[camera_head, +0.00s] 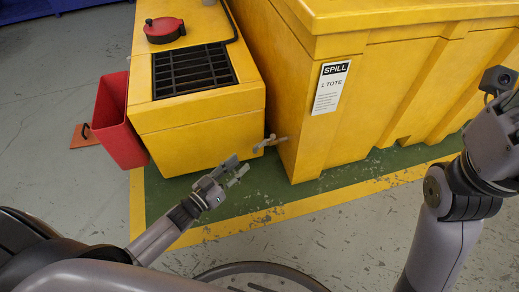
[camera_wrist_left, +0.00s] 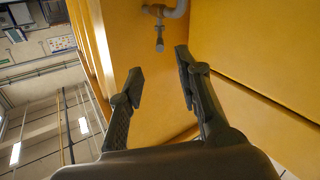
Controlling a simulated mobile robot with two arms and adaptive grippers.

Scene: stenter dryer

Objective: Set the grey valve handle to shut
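A small grey valve (camera_head: 270,143) sticks out from the lower side of the large yellow tote (camera_head: 400,90), near its corner. In the left wrist view the valve's pale pipe (camera_wrist_left: 178,10) shows at the top, with a small grey handle-like piece (camera_wrist_left: 160,42) on it. I cannot tell for sure which setting the handle is in. My left gripper (camera_head: 236,170) is open and empty, just in front of and below the valve, apart from it. In the left wrist view its fingers (camera_wrist_left: 160,75) are spread below the valve.
Green floor (camera_head: 330,180) with a yellow line lies clear in front.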

